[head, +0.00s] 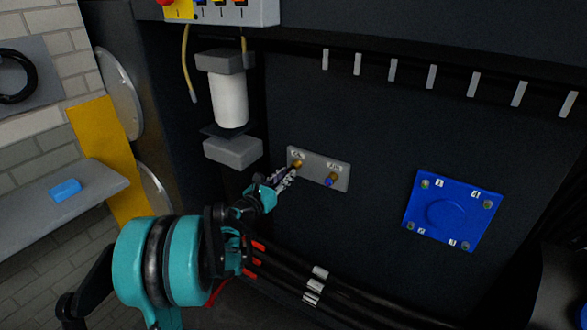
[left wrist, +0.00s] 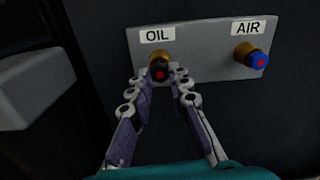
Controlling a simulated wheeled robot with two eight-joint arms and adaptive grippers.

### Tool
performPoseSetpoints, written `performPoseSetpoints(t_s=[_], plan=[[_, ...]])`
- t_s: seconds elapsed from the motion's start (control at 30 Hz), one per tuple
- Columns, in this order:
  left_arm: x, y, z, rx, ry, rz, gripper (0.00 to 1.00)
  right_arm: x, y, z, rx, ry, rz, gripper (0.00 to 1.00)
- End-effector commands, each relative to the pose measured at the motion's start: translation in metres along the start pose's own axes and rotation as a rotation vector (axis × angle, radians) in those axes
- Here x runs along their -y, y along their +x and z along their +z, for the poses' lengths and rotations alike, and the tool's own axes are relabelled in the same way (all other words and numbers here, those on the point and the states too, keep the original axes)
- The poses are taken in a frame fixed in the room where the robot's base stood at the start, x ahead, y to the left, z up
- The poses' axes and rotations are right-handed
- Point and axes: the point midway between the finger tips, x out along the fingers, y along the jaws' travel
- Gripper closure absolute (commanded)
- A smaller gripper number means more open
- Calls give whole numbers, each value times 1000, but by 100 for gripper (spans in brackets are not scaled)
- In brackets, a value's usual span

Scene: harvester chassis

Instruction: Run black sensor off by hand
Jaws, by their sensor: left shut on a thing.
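The black sensor (left wrist: 159,72) sits at the brass OIL fitting (left wrist: 161,58) on a grey plate (left wrist: 205,50). In the left wrist view it is black with a red centre. My left gripper (left wrist: 164,76) has its fingertips on either side of the sensor and is shut on it. In the head view the left gripper (head: 294,170) reaches the left fitting of the plate (head: 319,183), and its fingers hide the sensor there. The blue sensor (left wrist: 260,61) is on the AIR fitting, to the right; it also shows in the head view (head: 329,181). My right gripper is not in view.
A blue cover (head: 447,213) with numbered bolts is on the dark wall to the right. A white filter (head: 230,100) and a grey block (head: 233,151) stand left of the plate. Black hoses (head: 340,299) run below. The wall between plate and cover is clear.

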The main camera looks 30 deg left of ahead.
Motion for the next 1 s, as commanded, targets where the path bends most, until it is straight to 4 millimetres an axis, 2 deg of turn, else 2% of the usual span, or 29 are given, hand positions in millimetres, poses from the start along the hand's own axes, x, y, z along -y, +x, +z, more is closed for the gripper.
performPoseSetpoints(t_s=[0.37,1.0], plan=[[0,-1,0,0,0,0,100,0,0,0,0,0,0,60],[0,-27,0,1,0,1,100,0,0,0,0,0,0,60]])
